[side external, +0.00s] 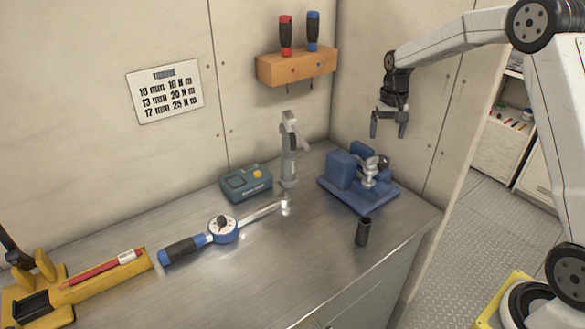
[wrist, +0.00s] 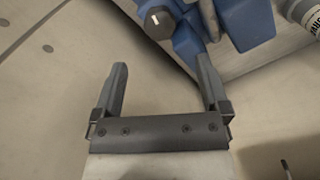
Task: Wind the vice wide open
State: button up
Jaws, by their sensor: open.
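The blue vice (side external: 343,170) stands on its blue base plate at the right end of the metal bench. A light metal fitting (side external: 370,172) sits at its jaws; I cannot tell how wide the jaws are. In the wrist view, blue vice parts (wrist: 245,20) show at the top, with a dark round end bearing a white mark (wrist: 158,20). My gripper (side external: 388,134) hangs above and slightly right of the vice, pointing down and clear of it. Its fingers are spread with nothing between them, as the wrist view (wrist: 162,85) also shows.
A dark socket (side external: 363,232) stands in front of the vice. A wooden rack (side external: 297,66) with two screwdrivers is on the wall.

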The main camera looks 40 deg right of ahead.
aim_at(382, 158)
jog(key=shift+n, duration=0.4)
jog(key=shift+f, duration=0.15)
jog(key=shift+f, duration=3.8)
jog(key=c, duration=1.3)
